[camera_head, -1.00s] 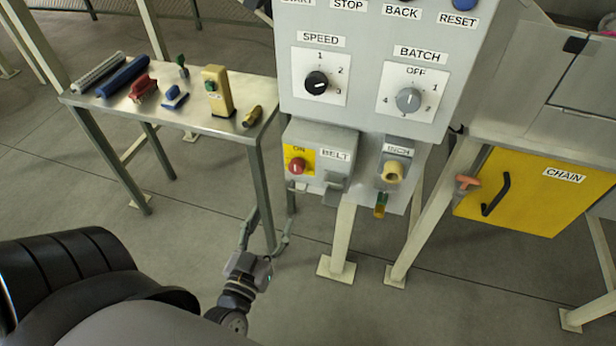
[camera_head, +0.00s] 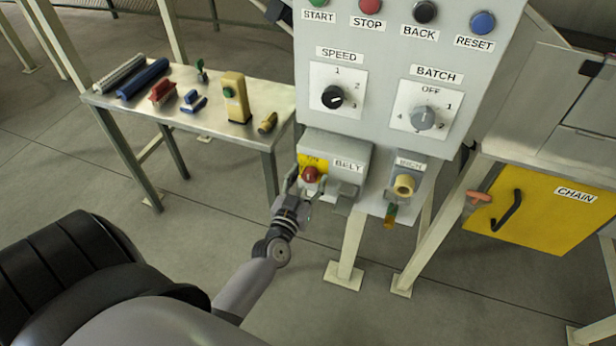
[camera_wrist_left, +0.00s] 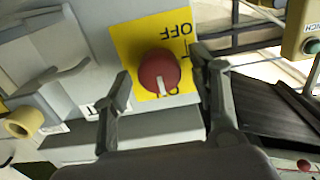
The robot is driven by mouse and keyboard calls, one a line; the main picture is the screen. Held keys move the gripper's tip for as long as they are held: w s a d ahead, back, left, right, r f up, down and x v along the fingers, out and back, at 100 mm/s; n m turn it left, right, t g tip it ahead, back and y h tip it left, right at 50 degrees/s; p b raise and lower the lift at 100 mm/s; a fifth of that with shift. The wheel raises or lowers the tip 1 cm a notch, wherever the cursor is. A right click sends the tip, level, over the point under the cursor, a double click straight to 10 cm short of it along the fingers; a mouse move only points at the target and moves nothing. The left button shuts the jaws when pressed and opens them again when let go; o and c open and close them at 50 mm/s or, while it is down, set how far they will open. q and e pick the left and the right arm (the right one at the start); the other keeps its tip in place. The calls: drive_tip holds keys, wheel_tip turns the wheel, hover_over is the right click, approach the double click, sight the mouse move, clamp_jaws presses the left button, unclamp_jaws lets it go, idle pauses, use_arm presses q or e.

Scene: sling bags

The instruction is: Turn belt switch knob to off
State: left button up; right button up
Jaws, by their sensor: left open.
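The belt switch knob (camera_head: 311,174) is red and sits on a yellow plate on the grey box labelled BELT (camera_head: 348,166). In the left wrist view the red knob (camera_wrist_left: 159,72) shows a white mark pointing towards the ON word at the picture's bottom; OFF is at the opposite side of the yellow plate (camera_wrist_left: 125,38). My left gripper (camera_head: 306,183) is open, its fingers on either side of the knob in the head view. In the left wrist view its fingers (camera_wrist_left: 160,80) stand apart around the knob, with no clear contact. My right gripper is not in view.
Above is the panel with a SPEED dial (camera_head: 333,97), a BATCH dial (camera_head: 424,117) and several buttons. A beige knob (camera_head: 403,186) is right of the belt box. A metal table (camera_head: 220,128) with small items stands left. A yellow CHAIN door (camera_head: 533,215) is right.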

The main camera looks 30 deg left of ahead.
use_arm(q)
drive_tip(key=shift+w, duration=0.15)
drive_tip(key=shift+c, duration=0.3)
drive_tip(key=c, duration=1.1)
